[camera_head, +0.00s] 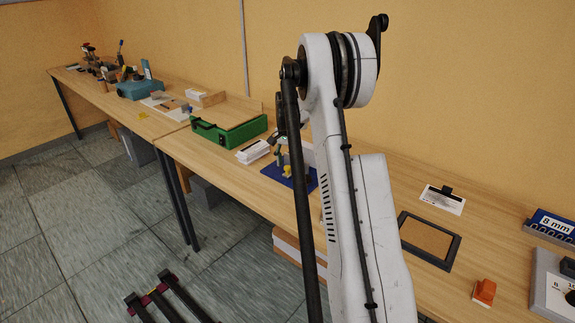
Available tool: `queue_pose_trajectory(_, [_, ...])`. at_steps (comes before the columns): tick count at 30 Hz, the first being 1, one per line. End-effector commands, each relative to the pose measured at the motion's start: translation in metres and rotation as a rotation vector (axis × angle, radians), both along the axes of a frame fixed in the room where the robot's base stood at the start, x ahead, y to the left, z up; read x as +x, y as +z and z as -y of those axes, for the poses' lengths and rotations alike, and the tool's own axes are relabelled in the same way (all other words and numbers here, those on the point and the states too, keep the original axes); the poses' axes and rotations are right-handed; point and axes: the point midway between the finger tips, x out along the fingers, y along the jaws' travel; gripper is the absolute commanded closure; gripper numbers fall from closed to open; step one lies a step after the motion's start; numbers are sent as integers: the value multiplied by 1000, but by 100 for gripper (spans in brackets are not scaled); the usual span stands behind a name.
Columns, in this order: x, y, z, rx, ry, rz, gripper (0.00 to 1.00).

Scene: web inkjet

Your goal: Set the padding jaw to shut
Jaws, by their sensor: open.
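A small device on a blue mat (303,183) is partly hidden by my arm. White stacked cards (253,151) lie beside it. A black-framed cork tray (430,241), an orange block (484,292) and a blue 8 mm rack (552,226) stand at right. A teal box (140,89) stands far left.

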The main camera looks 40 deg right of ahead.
Motion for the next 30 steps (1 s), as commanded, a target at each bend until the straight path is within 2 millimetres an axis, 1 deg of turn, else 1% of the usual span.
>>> queue_pose_trajectory(4, [0, -9, 0, 0, 0, 0, 60])
queue_pose_trajectory(13, [0, -11, 0, 0, 0, 0, 60])
queue_pose_trajectory(14, [0, -11, 0, 0, 0, 0, 62])
queue_pose_trajectory(22, [0, -11, 0, 0, 0, 0, 98])
queue_pose_trajectory(23, [0, -11, 0, 0, 0, 0, 100])
queue_pose_trajectory(30, [1, -11, -1, 0, 1, 0, 100])
